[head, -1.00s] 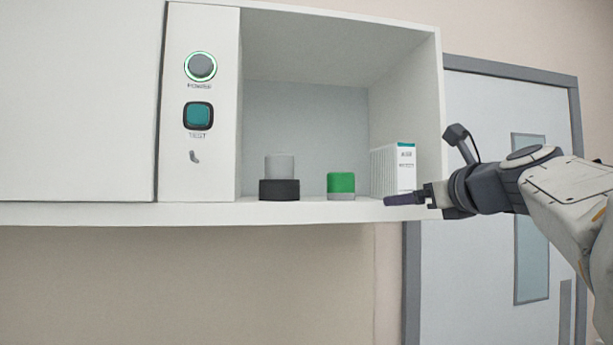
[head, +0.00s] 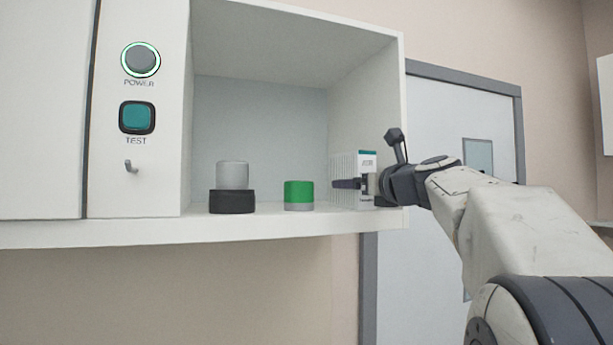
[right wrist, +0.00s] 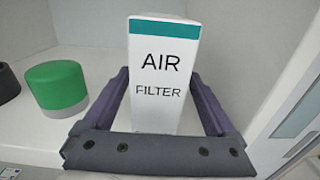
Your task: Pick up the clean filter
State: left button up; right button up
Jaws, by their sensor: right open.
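The clean filter is a white pleated block with a teal stripe (head: 367,163), standing upright at the right end of the open shelf. In the right wrist view its front face (right wrist: 160,75) reads "AIR FILTER". My right gripper (head: 352,184) is at the filter. In the right wrist view the open fingers (right wrist: 162,95) lie one on each side of the filter, with a narrow gap visible at least on the right. The filter's lower part is hidden behind the gripper. My left gripper is not in view.
A green and grey cylinder (head: 298,195) stands left of the filter, also in the right wrist view (right wrist: 57,88). Further left is a grey cylinder (head: 232,175) on a black base (head: 232,202). The shelf's right wall (head: 392,130) is close beside the gripper. POWER and TEST buttons are on the left panel.

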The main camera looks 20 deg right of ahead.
jog(key=w, duration=0.3)
jog(key=shift+w+p, duration=0.2)
jog(key=shift+p, duration=0.2)
jog(key=shift+c, duration=0.3)
jog(key=shift+r, duration=0.1)
grip_shut()
